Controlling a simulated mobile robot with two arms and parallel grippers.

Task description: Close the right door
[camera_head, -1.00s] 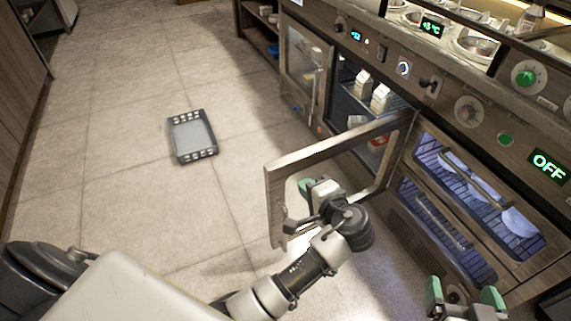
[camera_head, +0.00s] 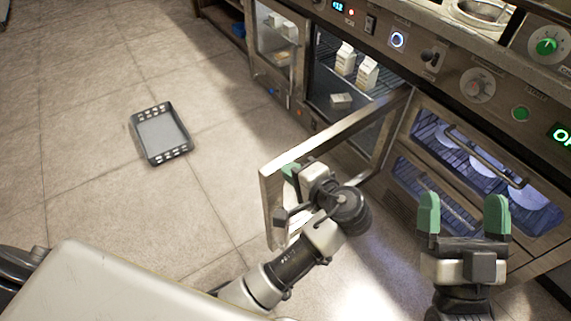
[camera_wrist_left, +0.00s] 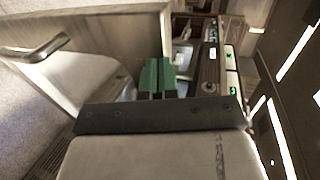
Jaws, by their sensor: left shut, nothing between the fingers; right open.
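The right door (camera_head: 315,139) is a framed glass door that stands open, swung out from the fridge compartment (camera_head: 343,95). My left gripper (camera_head: 290,172) is at the door's outer end, partly hidden by my own wrist. Its green fingers are together and empty in the left wrist view (camera_wrist_left: 157,78), where the door's frame and a metal handle (camera_wrist_left: 48,49) show to the left. I cannot tell whether the gripper touches the door. My right gripper (camera_head: 463,217) is open and empty, in front of the oven drawers to the right of the door.
White cartons (camera_head: 366,73) stand inside the open compartment, with a small box (camera_head: 341,101) below. A second glass door (camera_head: 274,45) is to the left. Glass-fronted drawers with plates (camera_head: 480,165) are on the right. A grey tray (camera_head: 160,136) lies on the otherwise clear floor.

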